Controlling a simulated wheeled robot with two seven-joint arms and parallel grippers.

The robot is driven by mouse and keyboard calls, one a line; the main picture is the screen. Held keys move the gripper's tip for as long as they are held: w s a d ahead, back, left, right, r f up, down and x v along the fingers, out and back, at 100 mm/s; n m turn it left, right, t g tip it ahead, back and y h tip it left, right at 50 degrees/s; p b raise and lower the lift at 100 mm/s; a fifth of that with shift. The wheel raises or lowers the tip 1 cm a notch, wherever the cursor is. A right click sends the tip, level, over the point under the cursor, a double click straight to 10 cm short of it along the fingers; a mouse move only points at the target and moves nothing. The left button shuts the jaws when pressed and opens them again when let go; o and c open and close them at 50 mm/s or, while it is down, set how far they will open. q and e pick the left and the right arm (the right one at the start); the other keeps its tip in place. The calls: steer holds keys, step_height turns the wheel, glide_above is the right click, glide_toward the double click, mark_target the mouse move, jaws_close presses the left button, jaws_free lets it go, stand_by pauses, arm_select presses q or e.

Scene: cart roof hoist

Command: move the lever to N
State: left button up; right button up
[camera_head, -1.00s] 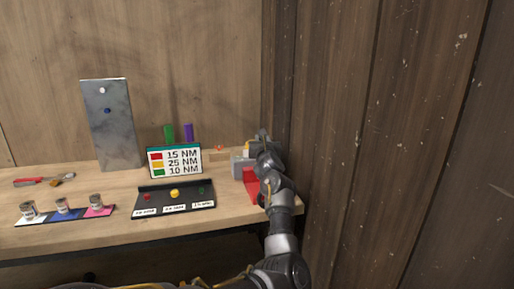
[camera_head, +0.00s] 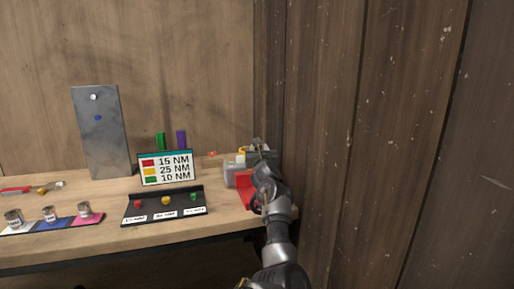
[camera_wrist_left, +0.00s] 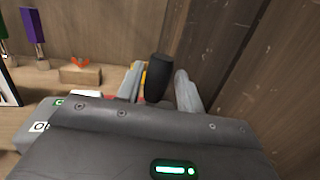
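A black, rounded lever knob (camera_wrist_left: 158,78) stands in the left wrist view, between the fingers of my left gripper (camera_wrist_left: 160,90). The fingers are parted, with narrow gaps visible on each side of the knob, so the gripper looks open. In the head view my left gripper (camera_head: 258,150) is over a grey box (camera_head: 232,174) with red parts at the right end of the bench. The arm and gripper body hide most of that device. A white label marked "O" (camera_wrist_left: 40,127) shows at the left; no N mark is readable. My right gripper is not in view.
On the bench (camera_head: 110,240) stand a torque sign (camera_head: 166,168), a black button tray (camera_head: 165,206), a grey metal plate (camera_head: 99,130) and several small cans. A wooden block (camera_wrist_left: 80,75) is beyond the gripper. A dark plank wall (camera_head: 390,140) stands close on the right.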

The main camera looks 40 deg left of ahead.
arm_select(q)
steer(key=shift+o, duration=0.7)
steer(key=shift+r, duration=0.2)
steer(key=shift+s+a+r, duration=0.15)
steer(key=shift+s+a, duration=0.05)
steer(key=shift+s+d, duration=0.15)
steer(key=shift+d, duration=0.05)
steer(key=b+v, duration=0.1)
steer(key=v, duration=0.6)
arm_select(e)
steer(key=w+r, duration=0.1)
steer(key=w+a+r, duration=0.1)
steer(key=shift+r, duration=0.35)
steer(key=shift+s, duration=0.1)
